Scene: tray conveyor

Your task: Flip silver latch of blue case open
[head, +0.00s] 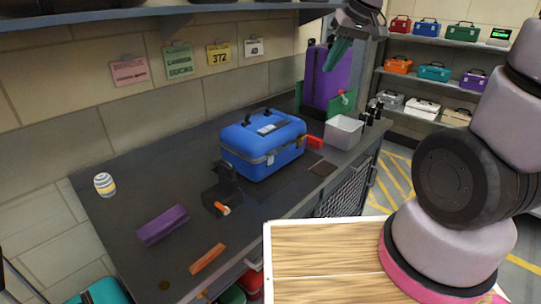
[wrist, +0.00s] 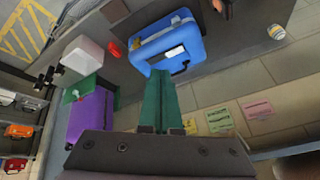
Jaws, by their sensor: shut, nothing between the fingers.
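The blue case (head: 250,137) stands closed on the dark workbench, its black handle on top with a white label. A small silver latch (head: 270,160) shows on its front face in the head view. The blue case is also in the upper middle of the wrist view (wrist: 190,40), where the latch is too small to make out surely. My gripper (head: 329,66) is high above the bench, to the right of and well apart from the case. Its green fingers (wrist: 160,78) are shut and empty.
A white bin (head: 344,132) and a red object (head: 314,142) are right of the case. A purple case (head: 333,78) stands behind. A black clamp with an orange handle (head: 222,208), a purple block (head: 162,225) and a striped cup (head: 105,184) lie left. An overhead shelf (head: 150,18) runs above.

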